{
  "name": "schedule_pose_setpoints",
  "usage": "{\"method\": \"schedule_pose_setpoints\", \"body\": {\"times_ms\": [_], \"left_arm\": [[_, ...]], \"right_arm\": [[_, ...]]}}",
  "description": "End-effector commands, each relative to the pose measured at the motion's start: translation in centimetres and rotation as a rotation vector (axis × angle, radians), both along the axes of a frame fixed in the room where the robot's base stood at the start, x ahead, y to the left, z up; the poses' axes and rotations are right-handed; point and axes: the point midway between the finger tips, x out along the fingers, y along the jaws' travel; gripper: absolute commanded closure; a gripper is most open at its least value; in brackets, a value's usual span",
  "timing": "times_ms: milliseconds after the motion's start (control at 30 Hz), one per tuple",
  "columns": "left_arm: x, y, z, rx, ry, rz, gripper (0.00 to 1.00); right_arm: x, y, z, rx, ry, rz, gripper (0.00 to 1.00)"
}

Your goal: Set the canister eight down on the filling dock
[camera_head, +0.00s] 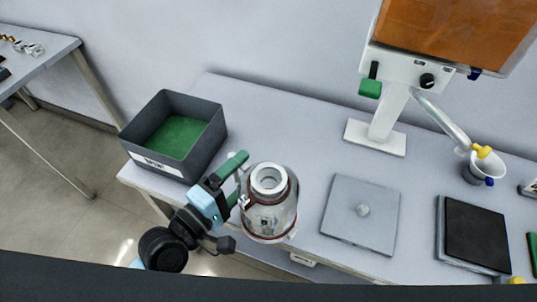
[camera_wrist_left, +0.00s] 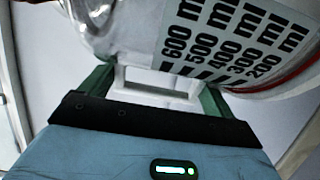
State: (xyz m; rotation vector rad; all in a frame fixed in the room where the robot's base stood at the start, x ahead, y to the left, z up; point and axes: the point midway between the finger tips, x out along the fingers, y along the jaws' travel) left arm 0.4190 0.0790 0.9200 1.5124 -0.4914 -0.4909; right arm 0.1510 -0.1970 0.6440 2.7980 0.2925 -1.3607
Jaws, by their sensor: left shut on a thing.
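My left gripper (camera_head: 235,182) is shut on the handle of a clear canister (camera_head: 268,212) with a white top opening and dark red bands. The canister looks held up at the table's front edge, to the left of a flat grey plate with a small round knob (camera_head: 342,221). No label reading "dock" is legible, so I cannot tell if this plate is the filling dock. In the left wrist view the green fingers (camera_wrist_left: 152,88) close around the white handle, and the canister (camera_wrist_left: 130,35) shows a millilitre scale. Its number is not readable. My right gripper is out of view.
A dark bin (camera_head: 208,142) with a green floor stands at the back left. A white stand (camera_head: 376,138) with an orange tank (camera_head: 455,30) is behind the plate. A white cup (camera_head: 486,170) and black pad (camera_head: 476,235) are at right. Table between bin and stand is clear.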

Motion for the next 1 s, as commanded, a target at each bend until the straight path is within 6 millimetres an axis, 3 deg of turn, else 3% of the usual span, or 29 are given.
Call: {"method": "schedule_pose_setpoints", "body": {"times_ms": [300,500,933,1000], "left_arm": [[7.3,-1.8,-0.5,-0.002,-0.002,0.000,0.38],[10.6,-2.7,-1.0,-0.001,-0.001,0.000,0.38],[12.4,-3.1,-1.1,-0.001,-0.002,0.000,0.38],[12.4,-3.1,-2.2,0.000,0.004,0.000,0.38]], "right_arm": [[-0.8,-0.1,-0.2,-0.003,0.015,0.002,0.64],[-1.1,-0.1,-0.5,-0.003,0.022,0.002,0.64],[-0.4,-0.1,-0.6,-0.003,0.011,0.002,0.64],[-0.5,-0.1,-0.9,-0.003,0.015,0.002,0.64]]}}
